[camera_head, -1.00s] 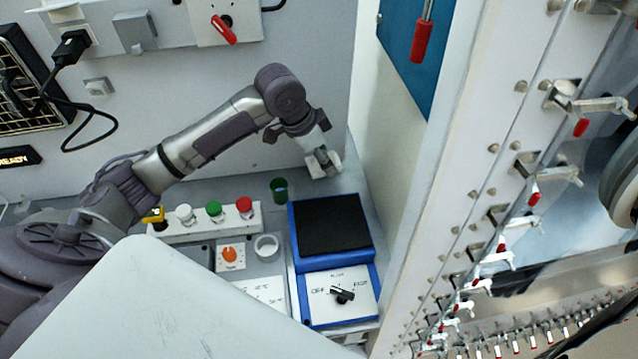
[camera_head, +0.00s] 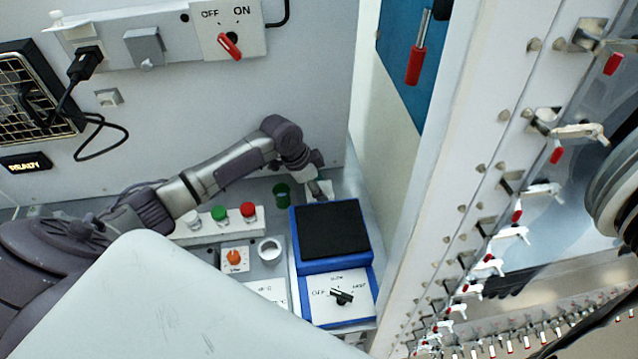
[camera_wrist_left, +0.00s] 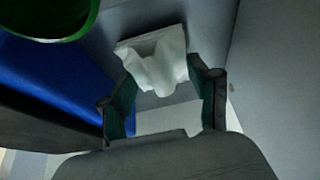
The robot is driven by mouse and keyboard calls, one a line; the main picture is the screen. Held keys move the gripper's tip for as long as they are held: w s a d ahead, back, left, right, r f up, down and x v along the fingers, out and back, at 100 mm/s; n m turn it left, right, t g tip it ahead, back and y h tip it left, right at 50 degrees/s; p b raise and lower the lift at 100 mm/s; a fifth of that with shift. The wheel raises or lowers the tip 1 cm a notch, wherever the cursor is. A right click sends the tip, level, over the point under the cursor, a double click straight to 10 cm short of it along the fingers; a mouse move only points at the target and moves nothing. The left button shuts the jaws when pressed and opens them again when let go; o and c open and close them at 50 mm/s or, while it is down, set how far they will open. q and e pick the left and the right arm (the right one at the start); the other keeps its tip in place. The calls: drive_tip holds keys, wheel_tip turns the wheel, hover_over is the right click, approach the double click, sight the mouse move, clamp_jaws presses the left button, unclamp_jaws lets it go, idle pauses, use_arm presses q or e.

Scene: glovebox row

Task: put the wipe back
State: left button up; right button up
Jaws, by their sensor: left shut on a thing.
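My left gripper (camera_head: 316,186) is at the back right of the bench, just behind the blue device and right of the green cup. In the left wrist view, my left gripper (camera_wrist_left: 162,100) has a finger on each side of a crumpled white wipe (camera_wrist_left: 157,62) and is shut on it. In the head view the wipe (camera_head: 322,191) shows only as a small pale patch at the fingertips. I cannot tell whether it touches the bench or what lies under it. My right gripper is not in view.
The green cup (camera_head: 281,195) stands close to the gripper; it also shows in the left wrist view (camera_wrist_left: 50,20). The blue device (camera_head: 293,248) with a black top is in front. A white ring (camera_head: 270,250) and buttons stand left. The panelled wall (camera_head: 405,180) bounds the right.

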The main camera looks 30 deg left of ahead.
use_arm(q)
drive_tip(key=shift+f, duration=0.25)
drive_tip(key=shift+f, duration=0.2)
drive_tip(key=o, duration=1)
drive_tip(key=shift+r, duration=0.2)
drive_tip(key=b+v, duration=0.2)
drive_tip(key=v, duration=1)
